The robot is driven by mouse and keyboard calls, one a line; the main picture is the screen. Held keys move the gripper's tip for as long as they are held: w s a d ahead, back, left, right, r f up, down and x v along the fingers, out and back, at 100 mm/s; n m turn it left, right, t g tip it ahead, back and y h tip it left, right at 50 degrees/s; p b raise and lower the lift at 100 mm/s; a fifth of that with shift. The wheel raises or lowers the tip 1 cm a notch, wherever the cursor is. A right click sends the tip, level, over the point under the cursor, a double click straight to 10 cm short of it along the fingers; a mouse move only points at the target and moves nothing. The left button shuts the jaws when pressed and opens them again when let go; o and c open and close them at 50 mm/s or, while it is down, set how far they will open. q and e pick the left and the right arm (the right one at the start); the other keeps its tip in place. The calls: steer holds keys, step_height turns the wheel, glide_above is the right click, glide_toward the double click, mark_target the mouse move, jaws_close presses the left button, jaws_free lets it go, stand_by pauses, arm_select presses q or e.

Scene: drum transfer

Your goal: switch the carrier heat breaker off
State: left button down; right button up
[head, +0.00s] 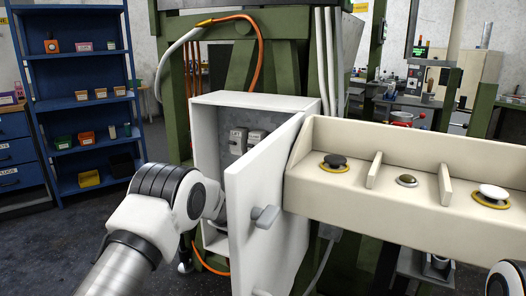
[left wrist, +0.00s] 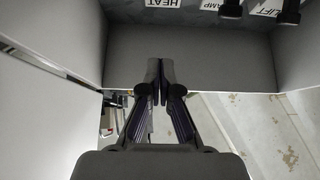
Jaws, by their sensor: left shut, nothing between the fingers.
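The open breaker box (head: 207,135) stands at the centre of the head view, with grey breakers (head: 238,141) on its back wall. In the left wrist view, a HEAT label (left wrist: 163,3) shows at the top edge, with LAMP and LIFT labels to its right. Dark breaker levers (left wrist: 288,12) show near the LAMP and LIFT labels; the heat lever itself is not clearly visible. My left gripper (left wrist: 158,82) is shut and empty, in line with the HEAT label and apart from it. In the head view the box door hides its fingertips.
The box door (head: 262,205) swings out toward me, close to the right of my left wrist. A beige button panel (head: 400,200) stands to the right of it. A blue shelf (head: 80,100) with small bins stands at the far left.

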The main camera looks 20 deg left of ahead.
arm_select(q)
steer(key=s+f, duration=0.3)
steer(key=f, duration=0.3)
steer(key=shift+s+a+f, duration=0.25)
steer(key=shift+s+a, duration=0.1)
steer(key=shift+s, duration=0.05)
arm_select(e)
steer(key=shift+w+f, duration=0.25)
